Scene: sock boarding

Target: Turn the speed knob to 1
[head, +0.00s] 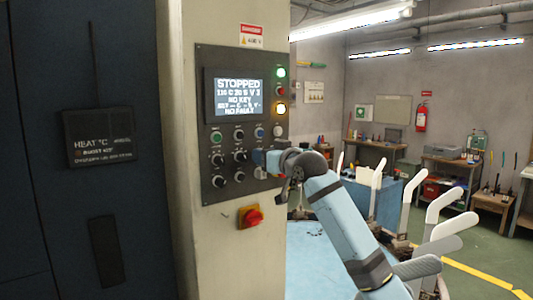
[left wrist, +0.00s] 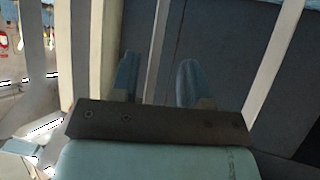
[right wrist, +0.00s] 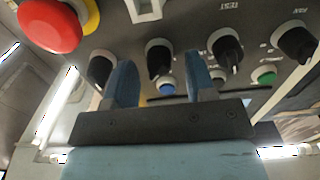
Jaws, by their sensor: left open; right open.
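The control panel (head: 207,100) on the pale column carries several black knobs with white pointer marks. Knobs such as the lower left knob (head: 219,181) show clearly in the head view. My right gripper (head: 263,159) is at the panel's lower right, covering part of it. In the right wrist view the open fingers (right wrist: 160,80) straddle the view of one black knob (right wrist: 158,55); contact cannot be told. Other knobs (right wrist: 226,48) sit beside it. I cannot read which knob is speed. My left gripper (left wrist: 158,80) is open and empty, and outside the head view.
The panel screen (head: 238,92) reads STOPPED, NO KEY and NO FAULT. A dark cabinet (head: 80,210) stands left. White upright arms (head: 405,200) stand right.

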